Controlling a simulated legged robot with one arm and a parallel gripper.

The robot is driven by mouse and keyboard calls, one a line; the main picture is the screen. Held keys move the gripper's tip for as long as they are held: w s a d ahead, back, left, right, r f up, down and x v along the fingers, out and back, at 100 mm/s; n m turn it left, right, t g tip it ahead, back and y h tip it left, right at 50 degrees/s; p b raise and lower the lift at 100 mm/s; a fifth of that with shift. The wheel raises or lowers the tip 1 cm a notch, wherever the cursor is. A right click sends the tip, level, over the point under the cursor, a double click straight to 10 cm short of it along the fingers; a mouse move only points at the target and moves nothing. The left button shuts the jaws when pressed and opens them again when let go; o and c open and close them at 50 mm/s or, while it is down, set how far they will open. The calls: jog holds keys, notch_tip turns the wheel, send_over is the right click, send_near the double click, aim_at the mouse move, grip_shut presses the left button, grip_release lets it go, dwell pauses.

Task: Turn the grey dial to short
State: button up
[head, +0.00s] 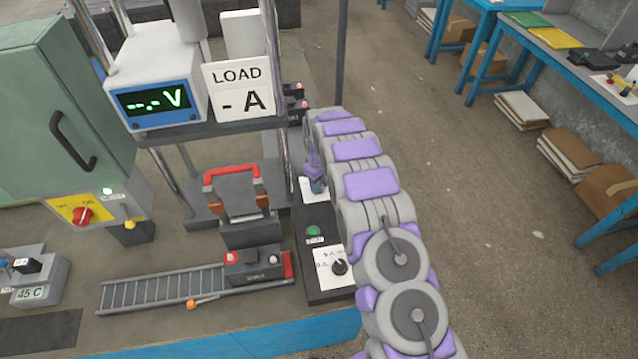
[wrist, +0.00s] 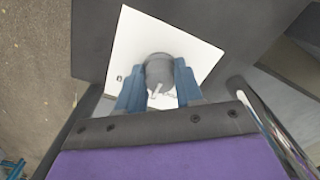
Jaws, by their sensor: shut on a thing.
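The grey dial (wrist: 160,70) sits on a white plate (wrist: 205,55) and lies between the two blue fingers of my gripper (wrist: 159,86) in the wrist view. The fingers are shut on the dial's sides. A small light pointer mark shows at the near side of the dial; the plate's lettering is mostly hidden, so I cannot read its setting. In the head view my gripper (head: 316,186) reaches down over the white plate (head: 307,194) on the dark panel (head: 318,218). The dial itself is hidden there.
On the same panel are a green button (head: 313,231) and a black knob (head: 340,267) on a white label, nearer me. Left of it stand a red-handled device (head: 232,172), a voltage display (head: 155,98) and a LOAD sign (head: 238,88). Open floor lies right.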

jog(key=shift+c, duration=0.4)
jog(key=shift+r+n+p, duration=0.1)
jog(key=shift+n+p, duration=0.2)
jog(key=shift+p, duration=0.1)
jog(key=n+p, duration=0.3)
jog(key=shift+r+n, duration=0.1)
jog(key=shift+n, duration=0.3)
jog(key=shift+w+n+p, duration=0.1)
jog(key=shift+n+p, duration=2)
jog(key=shift+n, duration=0.1)
jog(key=o, duration=1)
jog(key=shift+a+f, duration=0.15)
jog(key=shift+f, duration=0.05)
jog(key=shift+o, duration=0.2)
